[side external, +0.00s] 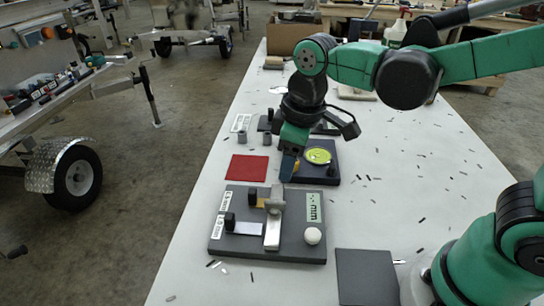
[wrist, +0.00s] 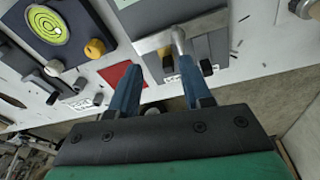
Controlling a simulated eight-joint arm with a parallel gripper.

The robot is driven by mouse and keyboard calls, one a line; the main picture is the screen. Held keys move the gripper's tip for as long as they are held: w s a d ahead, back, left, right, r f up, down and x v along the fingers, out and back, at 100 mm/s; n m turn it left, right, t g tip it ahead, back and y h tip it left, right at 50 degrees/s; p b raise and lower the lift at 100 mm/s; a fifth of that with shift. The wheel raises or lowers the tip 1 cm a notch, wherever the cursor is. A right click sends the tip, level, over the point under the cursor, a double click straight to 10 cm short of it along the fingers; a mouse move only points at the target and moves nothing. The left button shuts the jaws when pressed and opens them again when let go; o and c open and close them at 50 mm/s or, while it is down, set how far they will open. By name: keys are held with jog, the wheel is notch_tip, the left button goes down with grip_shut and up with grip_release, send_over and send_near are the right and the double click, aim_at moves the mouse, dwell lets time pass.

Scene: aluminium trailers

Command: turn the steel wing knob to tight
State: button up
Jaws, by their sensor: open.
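An upright steel piece (side external: 276,195) stands on a flat steel bar (side external: 272,232) on the near dark board (side external: 290,252). It seems to be the wing knob; its wings and any tight mark are not readable. In the wrist view the steel piece (wrist: 179,38) shows by the tip of the right finger, though contact cannot be told. My gripper (side external: 287,170) points down near the gap between the two boards, beyond the steel piece. In the wrist view my gripper (wrist: 158,66) has its fingers apart with nothing held between them.
The farther board carries a yellow-green round dial (side external: 317,156) and a yellow knob (wrist: 95,48). A red square (side external: 248,168) lies left of it. The near board also has black knobs (side external: 229,221) and a white ball (side external: 313,236). Small dark bits lie scattered on the table's right.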

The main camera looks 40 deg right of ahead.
aim_at(275, 201)
jog(key=shift+w+a+f+n+g, duration=0.1)
jog(key=shift+a+f+n+g, duration=0.25)
jog(key=shift+a+n, duration=0.15)
jog(key=shift+w+a+f+n+g, duration=0.1)
jog(key=shift+a+f+n+g, duration=0.25)
jog(key=shift+a, duration=0.25)
jog(key=shift+a+f+n, duration=0.25)
jog(key=shift+f, duration=2.7)
grip_shut()
